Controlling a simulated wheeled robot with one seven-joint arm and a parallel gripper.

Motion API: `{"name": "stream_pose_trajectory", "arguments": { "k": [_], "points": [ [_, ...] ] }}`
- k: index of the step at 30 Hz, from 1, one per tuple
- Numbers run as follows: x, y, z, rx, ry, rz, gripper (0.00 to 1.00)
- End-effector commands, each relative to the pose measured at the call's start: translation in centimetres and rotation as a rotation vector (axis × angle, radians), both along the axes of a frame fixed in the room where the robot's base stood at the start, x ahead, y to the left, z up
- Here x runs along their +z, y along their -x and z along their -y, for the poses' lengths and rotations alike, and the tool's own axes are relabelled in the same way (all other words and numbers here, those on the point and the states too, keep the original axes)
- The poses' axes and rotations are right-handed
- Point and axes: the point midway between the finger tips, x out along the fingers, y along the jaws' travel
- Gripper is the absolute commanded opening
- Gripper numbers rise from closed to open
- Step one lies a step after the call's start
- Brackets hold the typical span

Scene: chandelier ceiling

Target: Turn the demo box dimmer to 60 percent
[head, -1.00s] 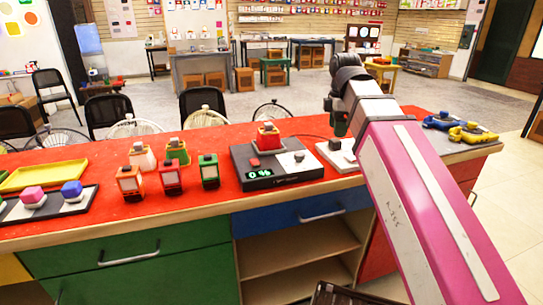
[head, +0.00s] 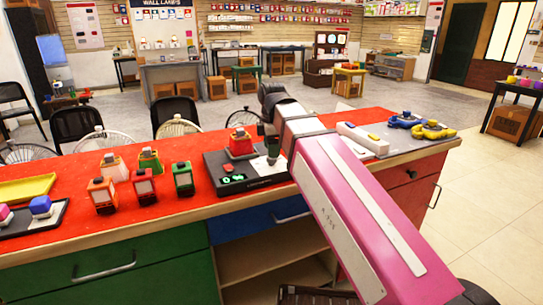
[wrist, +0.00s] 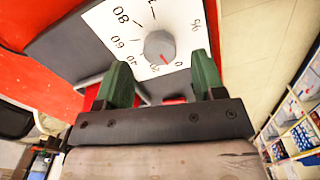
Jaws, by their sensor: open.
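The demo box (head: 215,163) is a dark, low box on the red counter, with a green display (head: 232,178) too small to read surely. Its white dial panel (head: 259,166) lies at the box's right side. In the wrist view the panel (wrist: 100,22) carries percent marks around a round grey dimmer knob (wrist: 157,43). The knob's red pointer points near the 0 mark. My gripper (wrist: 160,78) is open, its green fingertips spread either side of the knob's near edge, with nothing between them. Whether they touch the panel cannot be told.
A red lamp (head: 240,143) stands on the box's back part, left of my gripper. Several small lanterns (head: 144,187) stand to the left. A white strip-shaped device (head: 362,138) and blue and yellow items (head: 433,130) lie to the right.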

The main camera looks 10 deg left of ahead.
Motion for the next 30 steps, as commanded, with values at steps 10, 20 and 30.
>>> {"name": "stream_pose_trajectory", "arguments": {
  "k": [10,20,30],
  "points": [
    [-2.8,0.0,0.0,0.000,0.000,0.000,0.63],
    [-3.0,0.0,0.0,0.000,0.000,0.001,0.63],
    [-3.0,0.0,0.0,-0.002,0.000,0.001,0.13]
  ]
}}
